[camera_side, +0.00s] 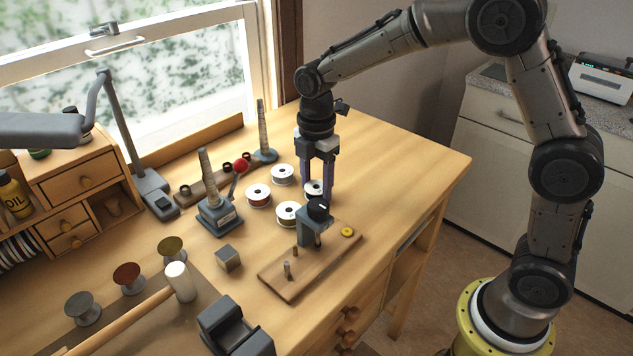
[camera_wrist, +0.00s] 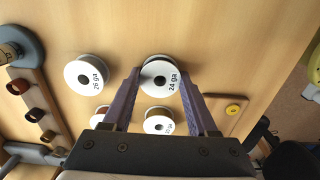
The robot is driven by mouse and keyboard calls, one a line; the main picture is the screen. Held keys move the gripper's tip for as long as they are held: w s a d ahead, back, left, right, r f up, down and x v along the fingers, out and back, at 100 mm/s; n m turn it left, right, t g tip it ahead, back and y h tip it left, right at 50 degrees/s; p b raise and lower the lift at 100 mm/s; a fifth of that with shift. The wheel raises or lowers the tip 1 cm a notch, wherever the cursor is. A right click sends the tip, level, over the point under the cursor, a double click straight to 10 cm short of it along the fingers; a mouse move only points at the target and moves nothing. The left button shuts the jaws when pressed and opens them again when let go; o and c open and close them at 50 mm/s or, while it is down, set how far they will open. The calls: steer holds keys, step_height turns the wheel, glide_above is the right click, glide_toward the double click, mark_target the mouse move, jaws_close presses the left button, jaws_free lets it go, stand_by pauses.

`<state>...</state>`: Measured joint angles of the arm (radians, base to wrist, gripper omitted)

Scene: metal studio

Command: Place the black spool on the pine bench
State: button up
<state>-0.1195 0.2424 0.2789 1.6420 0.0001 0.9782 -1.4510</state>
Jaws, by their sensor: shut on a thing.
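My gripper (camera_side: 317,196) points down over the pine bench (camera_side: 405,172), its two purple-grey fingers on either side of a white-flanged spool (camera_side: 313,187). In the wrist view the gripper (camera_wrist: 161,75) is shut on this spool (camera_wrist: 165,66), whose upper flange reads "24 ga". The spool is upright and at or close to the bench top; I cannot tell whether it touches. Its winding looks dark but is mostly hidden. Three similar white-flanged spools stand beside it: one at the back (camera_side: 283,174), a copper-wound one at left (camera_side: 258,194), and one in front (camera_side: 287,213).
A wooden board (camera_side: 275,278) with a grey upright fixture and pegs stands just in front of my gripper. Grey cone stands (camera_side: 214,208) are at left. A grey cube (camera_side: 228,258), mallet (camera_side: 178,281) and vise (camera_side: 232,325) lie nearer. Bare bench is to the right.

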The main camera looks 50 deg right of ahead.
steer(key=o, duration=1.4)
steer(key=shift+f, duration=0.15)
step_height(320, 180, up, 11)
steer(key=s+d+r+m+t, duration=0.1)
steer(key=s+d+r+m, duration=0.1)
steer(key=s+r+m, duration=0.3)
steer(key=s+d+f+m+t, duration=0.1)
steer(key=s+m, duration=0.3)
steer(key=s, duration=0.2)
steer(key=s+d+f+m+t, duration=0.1)
steer(key=s+f+m+t, duration=0.1)
steer(key=s+m, duration=0.2)
steer(key=s+d+f+m+t, duration=0.1)
steer(key=s+m, duration=0.4)
steer(key=s, duration=0.5)
steer(key=shift+f+t, duration=0.3)
steer(key=shift+f, duration=0.3)
